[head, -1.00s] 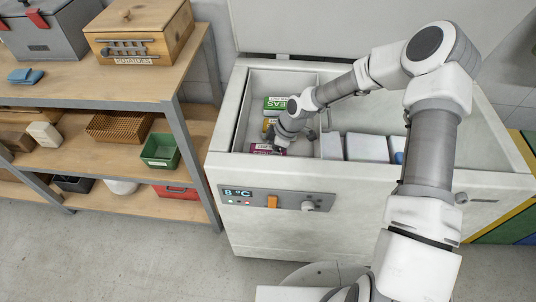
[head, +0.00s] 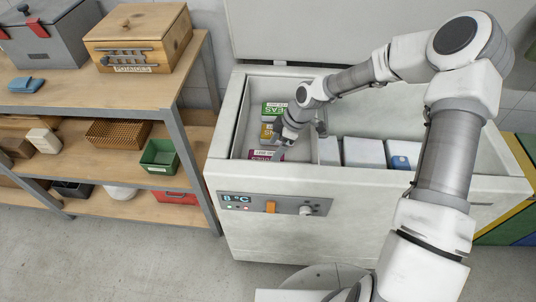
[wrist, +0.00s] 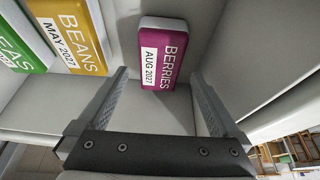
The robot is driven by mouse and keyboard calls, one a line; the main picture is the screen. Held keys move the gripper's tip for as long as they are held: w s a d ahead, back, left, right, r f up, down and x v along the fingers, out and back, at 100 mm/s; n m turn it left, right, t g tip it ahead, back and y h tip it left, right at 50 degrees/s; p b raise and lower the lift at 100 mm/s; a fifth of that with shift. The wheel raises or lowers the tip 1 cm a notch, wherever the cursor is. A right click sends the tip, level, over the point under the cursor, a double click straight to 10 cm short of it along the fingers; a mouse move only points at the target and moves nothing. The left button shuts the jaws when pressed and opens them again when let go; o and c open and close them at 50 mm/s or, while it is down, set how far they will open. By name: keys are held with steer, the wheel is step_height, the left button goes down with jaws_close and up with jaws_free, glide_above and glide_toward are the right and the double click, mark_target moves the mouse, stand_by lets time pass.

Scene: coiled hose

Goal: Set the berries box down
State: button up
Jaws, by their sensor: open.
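The berries box (wrist: 164,52) is magenta with a white label reading AUG 2027. It sits in the left compartment of the chest freezer (head: 268,238), and part of it shows in the head view (head: 262,155). My gripper (wrist: 164,95) is open, with its fingers apart and the box beyond and between their tips in the wrist view. The fingers do not press on the box. In the head view my gripper (head: 285,140) is low in the left compartment, partly hiding the box.
A yellow beans box (wrist: 70,35) and a green peas box (wrist: 18,45) stand beside the berries box. A divider separates the right compartment, which holds pale boxes (head: 363,153). The freezer walls are close around my gripper. Shelves (head: 130,160) stand to the left.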

steer(key=shift+p+v, duration=0.4)
steer(key=shift+v, duration=2.35)
steer(key=s+d+r+m+t+h+p, duration=0.1)
steer(key=s+d+r+m+h+p, duration=0.2)
steer(key=r, duration=0.7)
steer(key=s+d+r+m+t+h+p, duration=0.1)
steer(key=s+d+r+m, duration=0.35)
steer(key=r, duration=0.55)
steer(key=s+d+r+m+t+h+p, duration=0.25)
steer(key=d+r, duration=0.25)
steer(key=r, duration=0.5)
steer(key=s+r+m+y+p, duration=0.1)
steer(key=s+r+m, duration=0.2)
steer(key=s, duration=0.4)
steer(key=s+r+m+y+p, duration=0.1)
steer(key=s+r+m, duration=0.3)
steer(key=s, duration=0.4)
steer(key=shift+r+m+t+p, duration=0.3)
steer(key=shift+t+p, duration=0.15)
steer(key=shift+p, duration=0.2)
steer(key=shift+d, duration=0.1)
